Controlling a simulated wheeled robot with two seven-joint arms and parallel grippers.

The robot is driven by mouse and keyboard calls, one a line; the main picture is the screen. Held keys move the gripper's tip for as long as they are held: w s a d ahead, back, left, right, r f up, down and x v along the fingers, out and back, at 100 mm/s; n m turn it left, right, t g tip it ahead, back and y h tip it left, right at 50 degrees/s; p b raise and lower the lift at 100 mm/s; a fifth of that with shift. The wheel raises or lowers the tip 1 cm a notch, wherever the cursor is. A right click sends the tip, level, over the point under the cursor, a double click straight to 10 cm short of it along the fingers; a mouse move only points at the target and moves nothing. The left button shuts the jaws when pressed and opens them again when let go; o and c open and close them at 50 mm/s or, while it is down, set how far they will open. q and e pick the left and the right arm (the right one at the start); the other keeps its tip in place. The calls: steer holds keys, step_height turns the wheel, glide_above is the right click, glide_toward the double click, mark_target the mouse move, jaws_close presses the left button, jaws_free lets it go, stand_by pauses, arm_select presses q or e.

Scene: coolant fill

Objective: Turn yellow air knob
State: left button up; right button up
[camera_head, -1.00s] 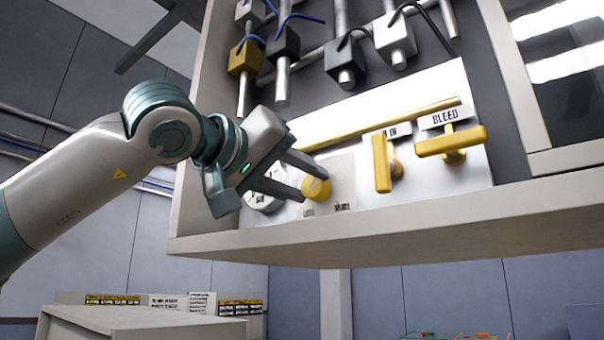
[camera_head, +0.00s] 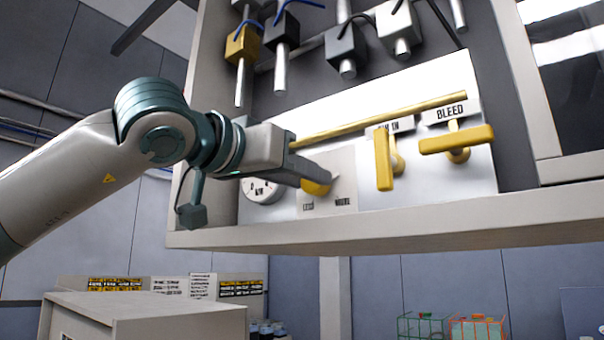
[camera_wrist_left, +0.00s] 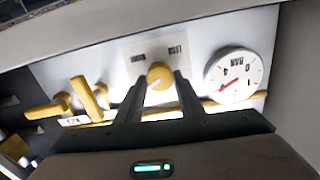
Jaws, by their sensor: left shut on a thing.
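The yellow air knob (camera_head: 316,187) is on a small plate with lettered labels on the white panel. My left gripper (camera_head: 310,177) reaches it from the left and is shut on it. The left wrist view shows the round knob (camera_wrist_left: 160,76) between the two dark fingers (camera_wrist_left: 160,88), and there its pale pointer mark is hard to make out. In the head view the fingers cover part of the knob. My right gripper is in neither view.
A round gauge (camera_head: 262,188) with a red needle sits beside the knob; it also shows in the wrist view (camera_wrist_left: 234,78). Yellow valve handles (camera_head: 384,162) and (camera_head: 456,140) a T-shaped BLEED handle are to the right. A yellow pipe (camera_head: 380,120) runs above. The cabinet's bottom ledge (camera_head: 400,232) lies below.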

arm_select(q)
steer(key=shift+f, duration=0.25)
steer(key=o, duration=1.1)
steer(key=shift+c, duration=0.2)
steer(key=shift+r, duration=0.1)
steer(key=shift+s+a+b, duration=0.25)
steer(key=shift+s+b, duration=0.05)
steer(key=b+v, duration=0.6)
steer(key=v, duration=1)
steer(key=shift+s+a, duration=0.2)
steer(key=shift+s, duration=0.05)
